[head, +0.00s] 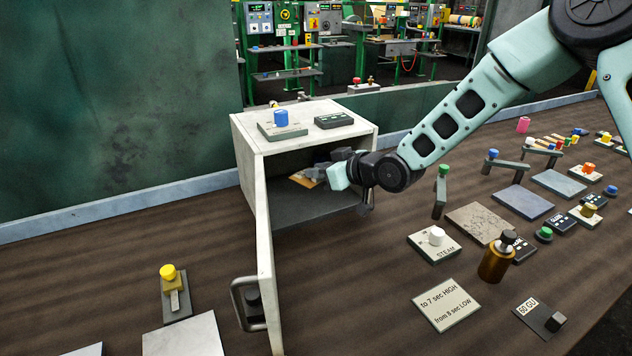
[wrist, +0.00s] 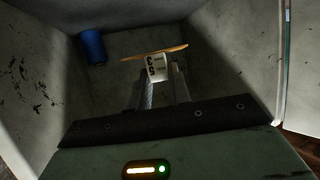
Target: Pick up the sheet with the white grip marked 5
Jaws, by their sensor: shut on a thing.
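The white grip (wrist: 154,68) shows in the wrist view, with a 5 and what looks like a 3 on its face. It is attached to a thin tan-orange sheet (wrist: 155,52), seen nearly edge-on. My gripper (wrist: 162,76) is shut on the white grip, one finger at each side. In the head view, my gripper (head: 320,172) reaches into the open white cabinet (head: 252,150). The sheet (head: 306,179) shows there as a small tan patch beside the fingers. The grip is mostly hidden in that view, and I cannot tell whether the sheet touches the cabinet floor.
A blue cylinder (wrist: 92,47) stands inside the cabinet near a wall. The cabinet door (head: 264,250) stands open toward me, with a grey handle (head: 247,303). Control boxes (head: 282,130) sit on the cabinet top.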

